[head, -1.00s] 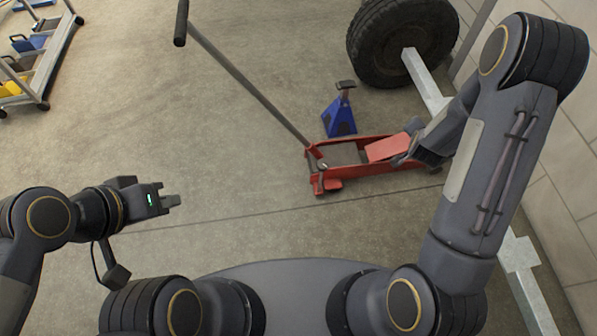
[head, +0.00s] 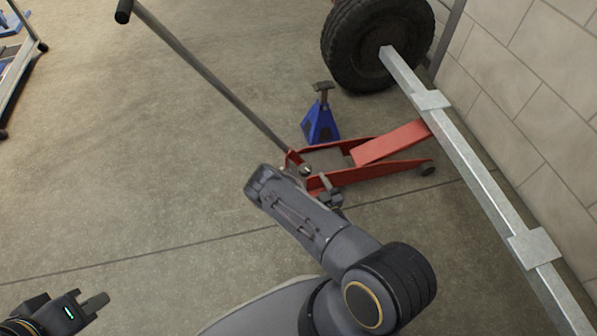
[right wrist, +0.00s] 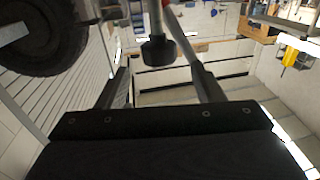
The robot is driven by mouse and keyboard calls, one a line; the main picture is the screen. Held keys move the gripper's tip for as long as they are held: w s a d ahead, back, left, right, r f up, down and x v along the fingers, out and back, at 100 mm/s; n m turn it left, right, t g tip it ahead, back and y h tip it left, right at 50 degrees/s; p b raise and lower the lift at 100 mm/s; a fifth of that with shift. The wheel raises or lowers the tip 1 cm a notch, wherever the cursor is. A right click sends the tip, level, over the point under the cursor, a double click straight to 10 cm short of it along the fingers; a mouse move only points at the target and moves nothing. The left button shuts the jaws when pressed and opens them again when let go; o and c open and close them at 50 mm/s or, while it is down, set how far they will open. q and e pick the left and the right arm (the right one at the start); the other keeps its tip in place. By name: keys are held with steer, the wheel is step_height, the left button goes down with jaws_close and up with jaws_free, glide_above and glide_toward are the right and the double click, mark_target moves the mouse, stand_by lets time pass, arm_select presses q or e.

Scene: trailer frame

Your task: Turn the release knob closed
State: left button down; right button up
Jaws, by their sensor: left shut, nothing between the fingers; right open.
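The red floor jack (head: 390,145) stands on the floor with its long handle (head: 215,85) slanting up to the left. In the right wrist view, a dark knob-like piece on a stem (right wrist: 157,50), which looks like the release knob, appears between my finger directions, beyond the tips. I cannot make out the knob clearly in the head view. My right gripper (head: 328,192) is open beside the jack's handle end, partly hidden by my forearm; its fingers also show in the right wrist view (right wrist: 163,75). My left gripper (head: 95,304) is shut and empty at lower left.
A blue jack stand (head: 320,124) stands just behind the jack. A tyre (head: 350,45) and a metal axle beam (head: 470,165) run along the right, by a block wall (head: 530,90). The floor to the left is mostly clear, with a cart (head: 20,70) at the far left.

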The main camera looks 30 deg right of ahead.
mark_target(308, 174)
steer(key=w+b, duration=0.1)
steer(key=w, duration=0.4)
steer(key=shift+w+d+b, duration=0.15)
steer(key=shift+w+b, duration=0.05)
steer(key=shift+b, duration=0.15)
steer(key=shift+w+d, duration=0.1)
steer(key=shift+w, duration=0.45)
steer(key=c, duration=0.9)
